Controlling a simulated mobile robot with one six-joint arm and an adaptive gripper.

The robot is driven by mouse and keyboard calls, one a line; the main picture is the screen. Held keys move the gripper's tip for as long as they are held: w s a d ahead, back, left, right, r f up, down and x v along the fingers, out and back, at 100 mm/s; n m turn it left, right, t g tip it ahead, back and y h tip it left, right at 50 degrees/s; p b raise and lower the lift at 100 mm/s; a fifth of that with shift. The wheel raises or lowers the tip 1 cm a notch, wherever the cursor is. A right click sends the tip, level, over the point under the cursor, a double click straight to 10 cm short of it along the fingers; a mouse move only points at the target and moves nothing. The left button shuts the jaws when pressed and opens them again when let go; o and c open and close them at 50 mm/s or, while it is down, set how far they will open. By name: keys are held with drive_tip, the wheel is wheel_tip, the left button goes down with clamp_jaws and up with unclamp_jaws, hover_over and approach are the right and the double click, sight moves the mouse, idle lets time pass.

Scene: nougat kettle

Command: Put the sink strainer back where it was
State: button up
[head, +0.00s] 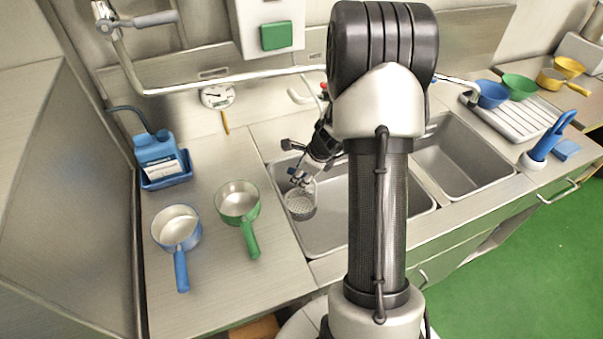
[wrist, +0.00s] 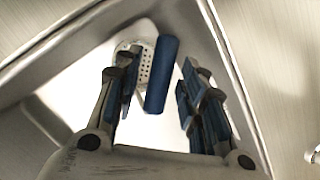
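The sink strainer, a pale perforated basket (head: 300,205), shows in the head view at the left end of the left sink basin (head: 330,225). My gripper (head: 303,180) is just above it, pointing down. In the wrist view the strainer's perforated part (wrist: 147,66) and its blue handle (wrist: 161,74) lie between my blue-padded fingers (wrist: 158,90). The fingers are apart, with a gap visible on each side of the handle. I cannot tell whether the strainer touches the basin floor or wall.
A blue pan (head: 177,227) and a green pan (head: 238,200) stand on the left counter. A blue bottle (head: 158,155) sits behind them. A second basin (head: 465,160) is right of my arm, with bowls on a drainboard (head: 520,118). My arm hides part of the left basin.

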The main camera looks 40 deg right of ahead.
drive_tip(key=p+v, duration=0.5)
drive_tip(key=v, duration=0.6)
drive_tip(key=s+a+r+n+y, duration=0.1)
drive_tip(key=s+a+r+n, duration=0.2)
drive_tip(key=a+r+n, duration=1.1)
drive_tip(key=s+a+r+n, duration=0.3)
drive_tip(key=s+a+n, duration=0.2)
drive_tip(key=s+n, duration=0.2)
drive_tip(key=s+a+r+n+h, duration=0.1)
drive_tip(key=s+a+r+n, duration=0.1)
drive_tip(key=s+a+n, duration=0.3)
drive_tip(key=s+n, duration=0.3)
drive_tip(key=s, duration=0.1)
drive_tip(key=shift+s+r, duration=0.35)
